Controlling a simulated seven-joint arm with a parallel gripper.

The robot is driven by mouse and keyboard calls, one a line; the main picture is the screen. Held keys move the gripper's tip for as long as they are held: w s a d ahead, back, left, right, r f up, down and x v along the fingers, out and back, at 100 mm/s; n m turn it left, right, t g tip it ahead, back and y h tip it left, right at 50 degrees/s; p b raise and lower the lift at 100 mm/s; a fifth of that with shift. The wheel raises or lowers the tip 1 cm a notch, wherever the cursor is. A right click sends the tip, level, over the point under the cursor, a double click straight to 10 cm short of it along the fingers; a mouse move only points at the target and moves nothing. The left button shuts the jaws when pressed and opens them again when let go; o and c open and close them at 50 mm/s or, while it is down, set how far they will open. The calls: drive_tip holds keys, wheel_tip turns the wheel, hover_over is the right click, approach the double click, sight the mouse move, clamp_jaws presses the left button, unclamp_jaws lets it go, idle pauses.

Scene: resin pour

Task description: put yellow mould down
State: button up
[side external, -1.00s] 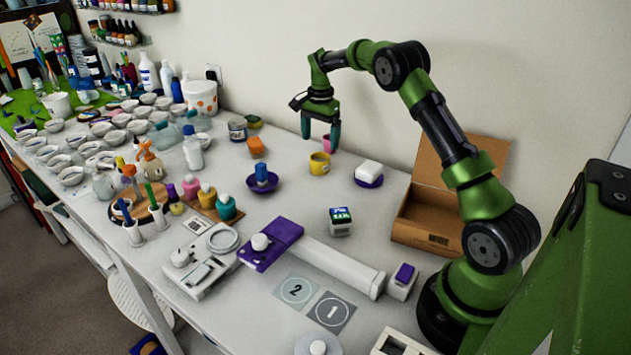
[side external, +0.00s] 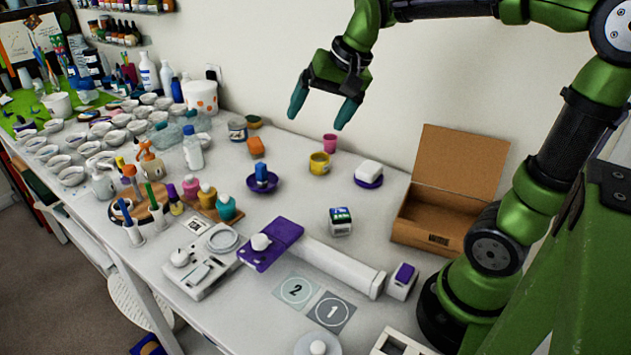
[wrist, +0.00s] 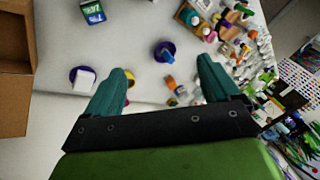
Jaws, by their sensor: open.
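The yellow mould (side external: 320,163) is a small round cup-like piece standing upright on the white table, left of the purple dish with the white block. In the wrist view a small yellow thing (wrist: 129,79) shows beside the left fingertip, partly hidden by it. My gripper (side external: 326,112) is open and empty, raised high above the back of the table and apart from the mould. Its two teal fingers also show spread in the wrist view (wrist: 163,75), with nothing held between them.
A pink cup (side external: 329,142) stands just behind the yellow mould. A white block on a purple dish (side external: 369,182) is to its right, and an open cardboard box (side external: 440,222) is further right. A purple bowl (side external: 262,186) with a blue piece stands to the left.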

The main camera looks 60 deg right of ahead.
drive_tip(key=s+a+f+n, duration=0.1)
drive_tip(key=s+a, duration=0.1)
drive_tip(key=s, duration=0.1)
drive_tip(key=s+a+f+n+t, duration=0.1)
drive_tip(key=s+a+n, duration=0.1)
drive_tip(key=s, duration=0.2)
drive_tip(key=s+a+f+n+t+y, duration=0.1)
drive_tip(key=s+a, duration=0.1)
drive_tip(key=s, duration=0.2)
drive_tip(key=shift+s+a+f+n, duration=0.15)
drive_tip(key=shift+a+f+n, duration=0.1)
drive_tip(key=shift+a+n, duration=0.05)
idle(0.5)
